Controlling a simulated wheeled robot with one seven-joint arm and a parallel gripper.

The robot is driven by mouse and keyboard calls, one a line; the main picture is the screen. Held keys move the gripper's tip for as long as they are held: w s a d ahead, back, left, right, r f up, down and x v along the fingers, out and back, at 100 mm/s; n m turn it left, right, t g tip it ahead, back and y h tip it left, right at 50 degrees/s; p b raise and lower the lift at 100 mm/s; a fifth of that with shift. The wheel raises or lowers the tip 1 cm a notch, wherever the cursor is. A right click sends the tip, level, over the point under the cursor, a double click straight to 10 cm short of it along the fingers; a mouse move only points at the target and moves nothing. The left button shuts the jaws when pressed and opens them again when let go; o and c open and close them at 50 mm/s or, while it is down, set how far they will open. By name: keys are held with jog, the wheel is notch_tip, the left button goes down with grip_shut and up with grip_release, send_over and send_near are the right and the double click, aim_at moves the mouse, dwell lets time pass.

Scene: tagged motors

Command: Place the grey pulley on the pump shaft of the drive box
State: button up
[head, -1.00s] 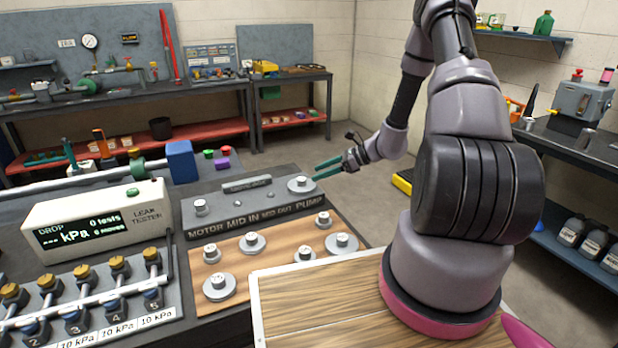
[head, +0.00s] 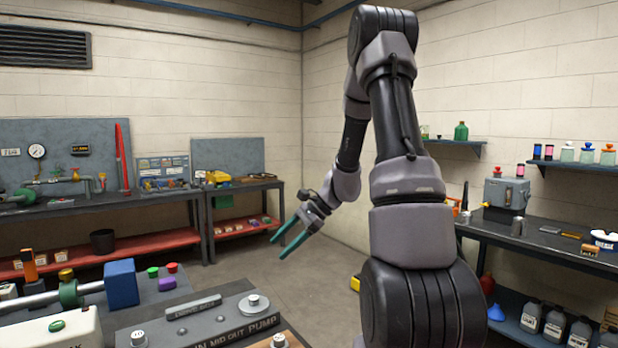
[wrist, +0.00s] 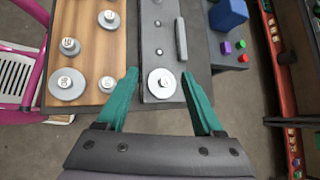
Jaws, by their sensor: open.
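The drive box (head: 205,325) is a dark box whose front edge is lettered MID OUT and PUMP. A wide grey pulley (head: 253,304) sits flat at its pump end, around the pump shaft. My gripper (head: 279,238) has teal fingers and is open and empty, above and apart from the pulley. In the wrist view my gripper (wrist: 159,76) has its fingertips on either side of the pulley in the picture. A smaller part (head: 138,339) stands at the motor end.
A wooden board (wrist: 90,62) beside the drive box holds several other grey tagged pulleys, such as a wide one (wrist: 67,83) and a small one (wrist: 108,85). A blue block (head: 122,284) and small coloured pieces lie behind the box. Open floor lies beyond the pump end.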

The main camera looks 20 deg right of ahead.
jog(key=s+a+r+n+t+h, duration=0.1)
jog(key=s+r+n+t+h, duration=0.4)
jog(key=s+r+n, duration=0.6)
jog(key=s+r+h, duration=0.2)
jog(key=s+r, duration=0.8)
jog(key=r, duration=0.1)
jog(key=shift+s+a+r+n, duration=0.15)
jog(key=shift+n, duration=0.25)
